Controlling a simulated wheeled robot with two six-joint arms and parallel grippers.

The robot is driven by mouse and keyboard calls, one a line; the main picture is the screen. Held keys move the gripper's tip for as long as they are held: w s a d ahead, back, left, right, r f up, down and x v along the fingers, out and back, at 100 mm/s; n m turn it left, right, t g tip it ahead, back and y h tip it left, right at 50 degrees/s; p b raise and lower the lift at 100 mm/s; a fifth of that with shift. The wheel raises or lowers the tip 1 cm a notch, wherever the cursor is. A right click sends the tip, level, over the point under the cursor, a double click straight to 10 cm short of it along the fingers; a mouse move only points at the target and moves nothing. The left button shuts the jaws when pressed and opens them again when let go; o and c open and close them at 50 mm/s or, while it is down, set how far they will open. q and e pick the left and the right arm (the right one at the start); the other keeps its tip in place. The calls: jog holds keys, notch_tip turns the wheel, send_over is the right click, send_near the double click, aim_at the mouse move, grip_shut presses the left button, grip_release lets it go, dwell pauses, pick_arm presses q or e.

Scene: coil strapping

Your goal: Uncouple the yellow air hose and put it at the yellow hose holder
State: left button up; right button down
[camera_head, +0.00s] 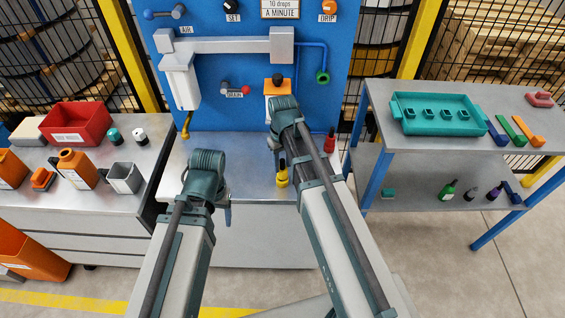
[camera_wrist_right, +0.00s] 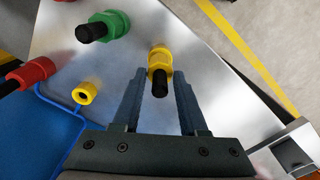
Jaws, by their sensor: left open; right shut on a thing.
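The yellow hose coupling (camera_head: 282,178) with a black end shows low beside my right arm in the head view. In the right wrist view the yellow coupling (camera_wrist_right: 160,56) sits between the fingertips of my right gripper (camera_wrist_right: 158,76), which is shut on it. I cannot tell whether it touches the steel surface. A small yellow ring (camera_wrist_right: 85,93) on a blue tube lies to its left, apart from it. My left gripper (camera_head: 226,212) points down at the bench front, open, its fingers mostly hidden. I cannot tell which part is the yellow hose holder.
A green coupling (camera_wrist_right: 108,24) and a red coupling (camera_wrist_right: 32,72) stand near the yellow one. The blue panel (camera_head: 225,110) rises behind the steel bench. A side bench (camera_head: 90,210) with a red bin is at left. A shelf (camera_head: 385,135) with a teal tray is at right.

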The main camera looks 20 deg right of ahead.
jog(key=shift+f+b, duration=0.45)
jog(key=shift+f, duration=0.15)
jog(key=shift+c, duration=1.8)
grip_release()
jog(key=shift+r, duration=0.1)
jog(key=shift+r, duration=0.1)
notch_tip(320, 180, up, 14)
jog(key=p, duration=1.4)
jog(key=s+a+f+h+b, duration=0.1)
jog(key=s+a+f+b, duration=0.3)
jog(key=s+a, duration=0.6)
jog(key=s, duration=0.4)
jog(key=shift+a+f, duration=0.15)
jog(key=shift+a, duration=0.1)
